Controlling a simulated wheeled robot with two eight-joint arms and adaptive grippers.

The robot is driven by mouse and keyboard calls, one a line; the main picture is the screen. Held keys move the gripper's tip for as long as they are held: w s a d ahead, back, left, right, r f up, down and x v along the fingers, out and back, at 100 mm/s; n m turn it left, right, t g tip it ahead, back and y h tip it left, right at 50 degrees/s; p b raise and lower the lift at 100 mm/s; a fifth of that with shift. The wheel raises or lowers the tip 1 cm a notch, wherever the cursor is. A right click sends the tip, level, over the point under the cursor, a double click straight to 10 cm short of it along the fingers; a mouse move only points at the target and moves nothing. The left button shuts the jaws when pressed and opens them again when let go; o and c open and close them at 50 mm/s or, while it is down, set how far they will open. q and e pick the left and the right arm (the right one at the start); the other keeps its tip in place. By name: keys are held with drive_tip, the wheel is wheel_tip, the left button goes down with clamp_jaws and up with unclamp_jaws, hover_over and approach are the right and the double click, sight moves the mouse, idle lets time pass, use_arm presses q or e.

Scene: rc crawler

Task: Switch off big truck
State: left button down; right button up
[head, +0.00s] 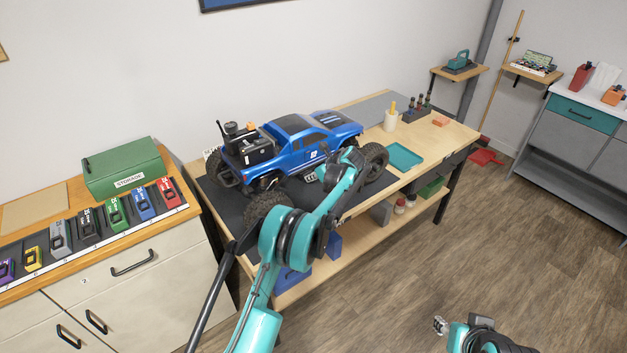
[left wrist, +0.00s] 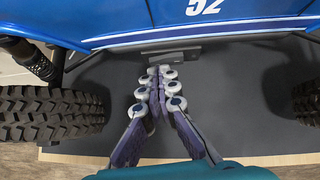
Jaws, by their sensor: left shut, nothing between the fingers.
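The big blue truck (head: 313,143) stands on a dark mat on the workbench. Its blue side with a white "52" also fills the top of the left wrist view (left wrist: 250,12). A small dark grey box (left wrist: 172,58) sits low on that side, between the wheels. My left gripper (head: 311,176) is at the truck's near side, its fingers together and empty. In the left wrist view its fingertips (left wrist: 161,72) are right at the grey box; I cannot tell whether they touch it. No switch marking is readable. My right gripper (head: 440,326) is low at the bottom right, far from the truck.
The workbench (head: 455,133) also holds a teal tray (head: 403,156), a cup of tools (head: 391,120) and an orange block (head: 440,121). A left-hand cabinet carries a green storage box (head: 123,168) and several coloured packs.

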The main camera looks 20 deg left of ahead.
use_arm(q)
drive_tip(key=shift+a+r+m+t+h, duration=0.1)
drive_tip(key=shift+a+m+t+h, duration=0.2)
drive_tip(key=shift+a+m+t, duration=0.35)
